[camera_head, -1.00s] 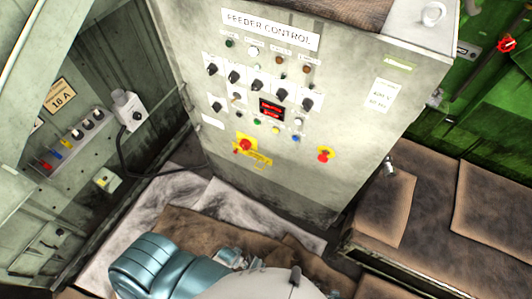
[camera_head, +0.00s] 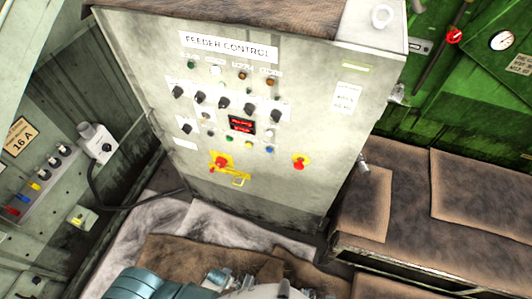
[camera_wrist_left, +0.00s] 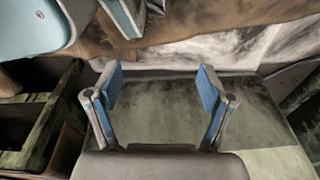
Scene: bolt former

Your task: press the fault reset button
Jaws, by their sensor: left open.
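The feeder control cabinet (camera_head: 270,190) stands upright in the middle of the head view. Its face carries dark selector knobs, a small red display (camera_head: 242,124) and a low row of small buttons: green (camera_head: 229,139), pale (camera_head: 249,144) and blue (camera_head: 269,150). The labels are too small to show which is fault reset. My left gripper (camera_wrist_left: 159,70) is open and empty in the left wrist view, its blue-padded fingers apart. No gripper touches the panel. My right gripper is not in view.
A grey wall box (camera_head: 97,142) with a cable is at left. Brown-covered benches (camera_head: 400,220) stand at right, before a green machine (camera_head: 480,100). Crumpled brown and white sheets (camera_head: 190,255) cover the floor before the cabinet.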

